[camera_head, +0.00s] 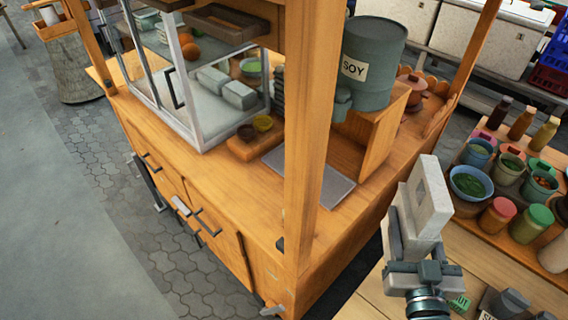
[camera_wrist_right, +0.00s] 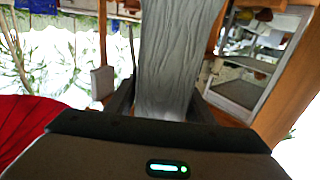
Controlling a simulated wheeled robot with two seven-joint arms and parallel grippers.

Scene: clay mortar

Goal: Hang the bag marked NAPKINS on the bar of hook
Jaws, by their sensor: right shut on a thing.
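My right gripper (camera_head: 416,236) is at the lower right of the head view, raised beside the wooden cart and over the near table's edge. It is shut on a pale grey, flat, upright bag (camera_head: 431,197). The wrist view shows this wrinkled grey bag (camera_wrist_right: 172,60) between the two dark fingers. No NAPKINS marking can be read on it from these angles. I cannot pick out the bar of the hook with certainty in either view. My left gripper is not in view.
The wooden cart (camera_head: 225,170) with a corner post (camera_head: 306,150) fills the middle. On it stand a SOY drum (camera_head: 372,62), a glass case and a grey mat (camera_head: 325,178). Bowls and jars crowd a tray at right. Paved floor (camera_head: 85,220) is clear at left.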

